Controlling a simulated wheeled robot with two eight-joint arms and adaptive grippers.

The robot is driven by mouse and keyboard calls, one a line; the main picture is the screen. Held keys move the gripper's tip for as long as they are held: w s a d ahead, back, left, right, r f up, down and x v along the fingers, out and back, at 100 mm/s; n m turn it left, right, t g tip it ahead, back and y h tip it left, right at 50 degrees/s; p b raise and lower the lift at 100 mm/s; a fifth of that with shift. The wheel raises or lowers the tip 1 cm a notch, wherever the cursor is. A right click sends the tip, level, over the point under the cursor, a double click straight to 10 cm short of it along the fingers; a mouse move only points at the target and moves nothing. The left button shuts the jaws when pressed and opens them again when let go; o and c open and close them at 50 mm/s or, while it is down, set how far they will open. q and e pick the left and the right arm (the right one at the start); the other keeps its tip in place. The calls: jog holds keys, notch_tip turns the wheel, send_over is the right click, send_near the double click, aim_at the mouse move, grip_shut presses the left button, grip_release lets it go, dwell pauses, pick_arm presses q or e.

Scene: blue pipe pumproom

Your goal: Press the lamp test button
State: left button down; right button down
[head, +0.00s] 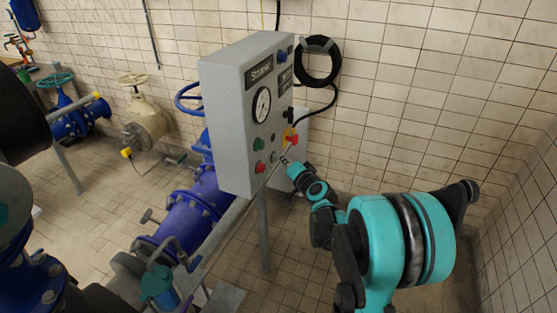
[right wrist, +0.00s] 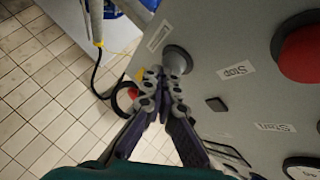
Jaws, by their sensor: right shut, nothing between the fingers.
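A grey control box (head: 233,130) stands on a post in the head view, with a gauge, a green button (head: 257,144) and a red button (head: 260,167) on its face. My right gripper (head: 283,159) is at the lower right part of that face. In the right wrist view its two fingers (right wrist: 164,78) are shut together and empty. Their tips are at a round grey button (right wrist: 178,58) and partly cover it; whether they touch it I cannot tell. A small label (right wrist: 160,36) beside this button is too small to read. My left gripper is out of view.
A large red button (right wrist: 302,52) with a "Stop" label sits to the right in the right wrist view. A yellow and red switch (head: 290,136) is on the box's right edge. Blue pipes (head: 190,215) run below the box. Tiled wall (head: 420,90) lies behind.

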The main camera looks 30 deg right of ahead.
jog(key=shift+w+a, duration=0.1)
jog(key=shift+a, duration=0.05)
dwell(0.4)
jog(key=shift+w+a, duration=0.15)
jog(key=shift+w, duration=0.1)
jog(key=shift+s, duration=0.15)
jog(key=shift+s+d, duration=0.2)
jog(key=shift+d, duration=0.05)
dwell(0.4)
jog(key=s+d, duration=0.4)
jog(key=shift+s+b, duration=0.3)
dwell(0.7)
